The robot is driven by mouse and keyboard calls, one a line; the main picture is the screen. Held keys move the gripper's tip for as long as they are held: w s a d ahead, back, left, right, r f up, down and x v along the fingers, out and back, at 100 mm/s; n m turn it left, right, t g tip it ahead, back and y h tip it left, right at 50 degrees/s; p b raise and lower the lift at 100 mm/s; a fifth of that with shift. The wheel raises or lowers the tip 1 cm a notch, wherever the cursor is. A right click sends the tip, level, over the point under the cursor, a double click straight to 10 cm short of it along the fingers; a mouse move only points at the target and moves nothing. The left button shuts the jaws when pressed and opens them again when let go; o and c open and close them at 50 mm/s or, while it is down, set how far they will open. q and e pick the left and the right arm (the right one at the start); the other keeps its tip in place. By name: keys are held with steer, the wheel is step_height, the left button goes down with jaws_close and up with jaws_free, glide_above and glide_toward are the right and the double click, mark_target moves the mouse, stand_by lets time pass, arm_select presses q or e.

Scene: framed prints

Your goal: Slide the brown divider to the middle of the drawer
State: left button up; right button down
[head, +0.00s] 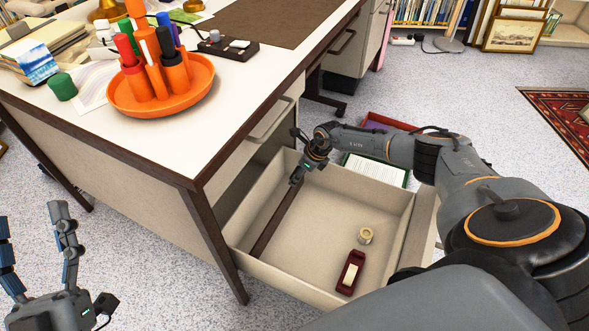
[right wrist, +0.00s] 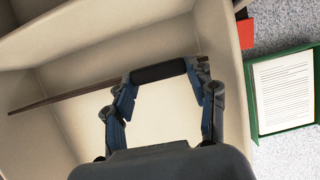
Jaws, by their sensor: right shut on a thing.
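The brown divider (head: 277,220) is a thin dark strip crossing the left part of the open beige drawer (head: 383,190). In the right wrist view the divider (right wrist: 70,95) runs slantwise from the left to behind my fingers. My right gripper (head: 303,172) is at the divider's far end, inside the drawer near its back corner. My left gripper (head: 35,245) is open and empty above the floor at the lower left.
A tape roll (head: 365,235) and a dark red holder (head: 350,272) lie in the drawer, right of the divider. The white desk (head: 190,140) stands beside it, with an orange tray (head: 120,97) of markers. A green-edged paper folder (head: 377,170) lies beyond the drawer.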

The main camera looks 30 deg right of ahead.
arm_select(q)
step_height(320, 180, down, 11)
steer(key=w+g+y+p, duration=0.2)
steer(key=w+g+p, duration=0.1)
steer(key=g, duration=0.4)
steer(key=s+a+f+g+y+p, duration=0.1)
steer(key=s+f+g, duration=0.1)
steer(key=f, duration=0.3)
steer(key=s+a+f+g+y, duration=0.1)
steer(key=s+a+f+g, duration=0.1)
steer(key=s+f+g, duration=0.1)
steer(key=shift+a+f+n+g+p, duration=0.3)
steer(key=shift+f+g+p, duration=0.1)
steer(key=shift+f+g, duration=0.5)
arm_select(e)
steer(key=s+d, duration=0.6)
steer(key=s, duration=0.5)
steer(key=shift+s+d, duration=0.25)
steer(key=shift+s, duration=0.05)
arm_select(q)
steer(key=shift+s, duration=0.1)
arm_select(e)
steer(key=shift+c, duration=2.2)
jaws_free()
steer(key=shift+r, duration=0.1)
